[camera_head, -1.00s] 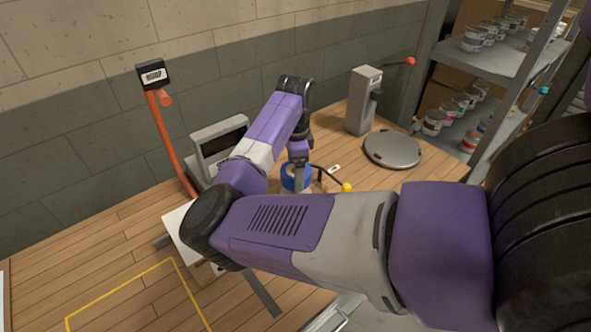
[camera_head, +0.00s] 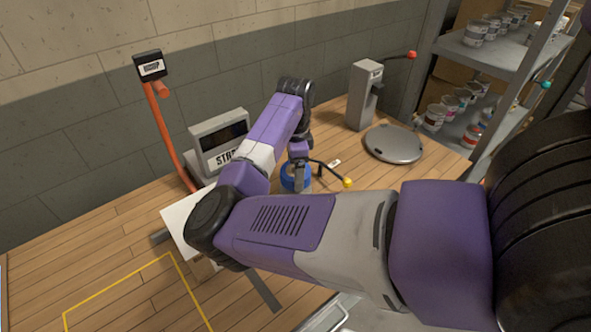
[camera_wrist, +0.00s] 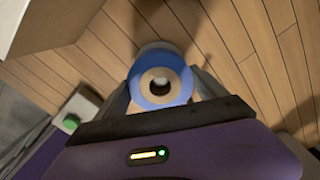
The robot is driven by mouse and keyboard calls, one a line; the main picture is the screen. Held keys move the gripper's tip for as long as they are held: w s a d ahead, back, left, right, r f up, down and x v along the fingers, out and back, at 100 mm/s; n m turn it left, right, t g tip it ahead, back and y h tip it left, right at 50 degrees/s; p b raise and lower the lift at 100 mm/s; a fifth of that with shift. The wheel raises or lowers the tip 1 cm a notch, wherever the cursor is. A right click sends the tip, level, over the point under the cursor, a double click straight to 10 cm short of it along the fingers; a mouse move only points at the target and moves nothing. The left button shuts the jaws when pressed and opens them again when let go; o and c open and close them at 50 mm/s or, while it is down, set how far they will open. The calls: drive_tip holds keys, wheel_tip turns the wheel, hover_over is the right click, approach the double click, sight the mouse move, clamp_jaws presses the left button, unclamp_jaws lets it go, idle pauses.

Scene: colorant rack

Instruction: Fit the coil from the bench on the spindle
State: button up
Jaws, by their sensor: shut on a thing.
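The coil, a blue ring with a tan inner core and a dark centre hole, shows in the wrist view (camera_wrist: 160,98) between the two fingers of my gripper (camera_wrist: 161,86). My gripper is shut on it. In the head view the blue coil (camera_head: 290,184) is partly hidden behind my gripper (camera_head: 299,178), low over the wooden bench (camera_head: 120,222). A small paler spot shows inside the hole, but I cannot tell whether it is a spindle tip. I cannot make out the spindle, nor whether the coil touches anything below it.
A dark curved lever with a yellow knob (camera_head: 347,183) is close right of the coil. A grey display unit (camera_head: 212,141) stands left behind it. A round grey plate (camera_head: 393,143) lies right, near a grey dispenser (camera_head: 363,95). A paint-can shelf (camera_head: 493,62) stands at far right.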

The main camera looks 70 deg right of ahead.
drive_tip(key=shift+f+b, duration=0.95)
drive_tip(key=shift+f, duration=0.8)
drive_tip(key=o, duration=1.5)
drive_tip(key=shift+r+b, duration=0.4)
drive_tip(key=shift+r, duration=3.55)
